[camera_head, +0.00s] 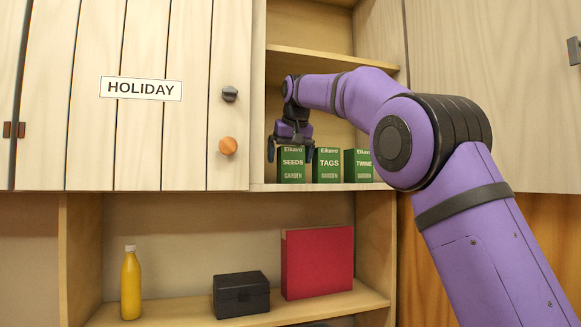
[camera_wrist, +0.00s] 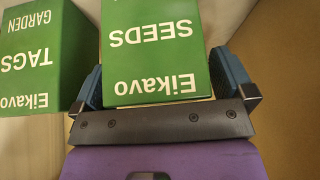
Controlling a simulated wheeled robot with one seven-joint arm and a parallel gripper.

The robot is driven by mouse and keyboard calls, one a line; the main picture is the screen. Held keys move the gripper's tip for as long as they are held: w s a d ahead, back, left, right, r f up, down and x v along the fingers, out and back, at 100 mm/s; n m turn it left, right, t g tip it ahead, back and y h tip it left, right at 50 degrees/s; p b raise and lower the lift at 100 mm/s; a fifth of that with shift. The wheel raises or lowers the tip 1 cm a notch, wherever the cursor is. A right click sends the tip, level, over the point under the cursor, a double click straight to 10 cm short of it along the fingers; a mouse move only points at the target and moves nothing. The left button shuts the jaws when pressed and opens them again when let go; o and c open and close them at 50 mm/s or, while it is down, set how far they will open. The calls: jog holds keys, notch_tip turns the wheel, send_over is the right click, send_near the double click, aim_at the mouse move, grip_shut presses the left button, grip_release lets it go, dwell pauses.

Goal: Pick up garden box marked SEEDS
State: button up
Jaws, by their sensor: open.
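The green garden box marked SEEDS (camera_head: 291,170) stands upright at the left of a row on the cabinet's open shelf. My gripper (camera_head: 290,150) is at the top of this box, with a finger at either side of it. In the wrist view the SEEDS box (camera_wrist: 154,50) shows upside down between the two blue finger pads of my open gripper (camera_wrist: 168,88). I cannot tell whether the pads touch it. The TAGS box (camera_head: 328,172) stands just right of it; in the wrist view the TAGS box (camera_wrist: 38,55) is close beside one finger.
The TWINE box (camera_head: 358,172) stands right of TAGS. A cabinet door labelled HOLIDAY (camera_head: 141,130) is left of the opening. The lower shelf (camera_head: 180,316) holds a yellow bottle (camera_head: 131,285), a black box (camera_head: 241,295) and a red binder-like box (camera_head: 318,262).

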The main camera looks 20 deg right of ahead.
jog(key=c, duration=1.1)
jog(key=shift+r, duration=0.1)
